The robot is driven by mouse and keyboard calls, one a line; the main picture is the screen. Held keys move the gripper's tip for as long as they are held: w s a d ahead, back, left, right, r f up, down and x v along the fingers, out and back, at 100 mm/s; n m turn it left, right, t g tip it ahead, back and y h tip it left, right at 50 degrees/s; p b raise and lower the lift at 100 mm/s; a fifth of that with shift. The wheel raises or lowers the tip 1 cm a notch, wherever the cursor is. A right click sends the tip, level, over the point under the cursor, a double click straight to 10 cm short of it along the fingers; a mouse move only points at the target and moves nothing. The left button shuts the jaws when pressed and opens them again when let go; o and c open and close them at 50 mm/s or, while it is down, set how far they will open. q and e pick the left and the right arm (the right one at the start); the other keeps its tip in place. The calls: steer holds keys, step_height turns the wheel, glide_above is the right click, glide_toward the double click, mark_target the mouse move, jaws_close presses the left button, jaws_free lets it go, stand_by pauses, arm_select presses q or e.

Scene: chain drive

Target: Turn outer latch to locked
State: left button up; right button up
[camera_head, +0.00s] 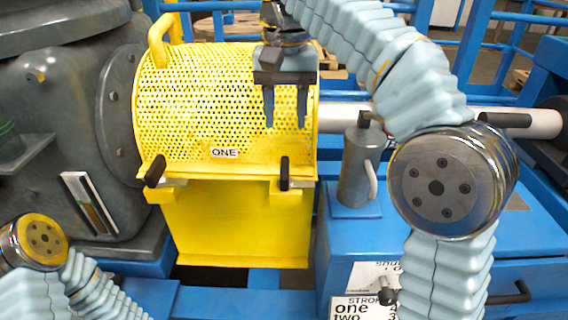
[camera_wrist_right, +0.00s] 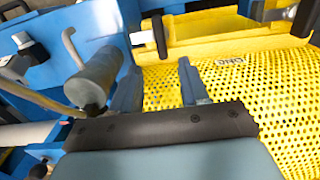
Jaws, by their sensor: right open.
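The yellow perforated guard (camera_head: 225,100) carries the label ONE and has two black latch handles on its front lower edge. The right latch (camera_head: 284,173) stands about upright; the left latch (camera_head: 154,171) is tilted. No marking tells me which is the outer one. My right gripper (camera_head: 285,122) is open and empty, fingers pointing down in front of the guard, above the right latch and apart from it. In the right wrist view, the right latch (camera_wrist_right: 160,35) lies just beyond the open fingertips (camera_wrist_right: 160,66). My left gripper is out of view.
A grey can with a handle (camera_head: 358,165) stands on the blue housing right of the guard. A light shaft (camera_head: 345,112) runs out to the right. A dark grey machine body (camera_head: 60,130) is on the left. Black drawer handles (camera_head: 510,293) stick out at lower right.

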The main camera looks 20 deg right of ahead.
mark_target(285, 166)
step_height(285, 166, down, 12)
steer(key=shift+s+a+r, duration=0.1)
steer(key=shift+s, duration=0.05)
stand_by(0.3)
jaws_close()
